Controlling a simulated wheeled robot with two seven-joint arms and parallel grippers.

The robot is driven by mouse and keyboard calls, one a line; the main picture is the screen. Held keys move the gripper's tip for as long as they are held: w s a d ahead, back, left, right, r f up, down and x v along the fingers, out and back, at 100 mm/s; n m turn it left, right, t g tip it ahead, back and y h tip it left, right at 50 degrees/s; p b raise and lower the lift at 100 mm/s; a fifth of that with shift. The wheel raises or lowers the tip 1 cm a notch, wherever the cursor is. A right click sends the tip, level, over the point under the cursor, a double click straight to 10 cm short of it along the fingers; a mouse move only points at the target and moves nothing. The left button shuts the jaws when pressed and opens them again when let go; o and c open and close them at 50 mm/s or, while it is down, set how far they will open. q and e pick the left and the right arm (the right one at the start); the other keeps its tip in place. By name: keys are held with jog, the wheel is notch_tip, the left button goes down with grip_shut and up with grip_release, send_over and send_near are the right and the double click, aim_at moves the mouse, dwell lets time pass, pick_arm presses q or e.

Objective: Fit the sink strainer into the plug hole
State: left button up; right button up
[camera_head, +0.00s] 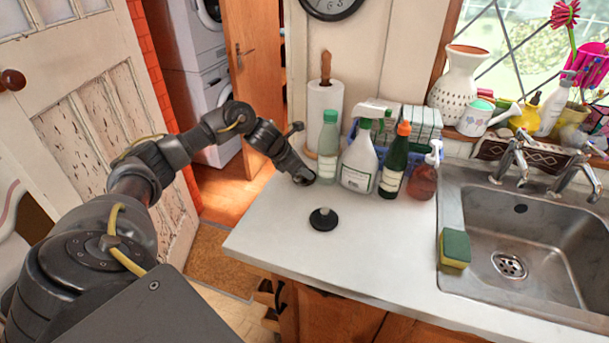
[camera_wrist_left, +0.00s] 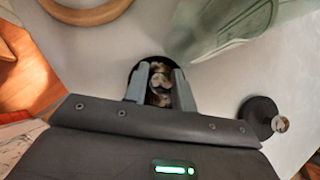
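The sink strainer (camera_wrist_left: 160,68) looks like a dark round disc with a shiny metal middle. In the left wrist view it lies between the fingers of my left gripper (camera_wrist_left: 160,92), which stand on either side of its middle. Whether they press on it cannot be told. In the head view my left gripper (camera_head: 303,178) points down at the counter, left of the green-capped bottle, and mostly hides the strainer. The plug hole (camera_head: 509,265) is a round metal drain in the sink floor at the right. My right gripper is not in view.
A black disc with a pale knob (camera_head: 323,219) lies on the counter (camera_head: 280,240) near the gripper. Several bottles (camera_head: 358,165) and a paper towel roll (camera_head: 324,110) stand behind. A sponge (camera_head: 455,248) sits at the sink's (camera_head: 450,200) left rim. The counter's front middle is clear.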

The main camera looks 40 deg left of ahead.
pick_arm(q)
grip_shut()
jog(key=shift+r, duration=0.1)
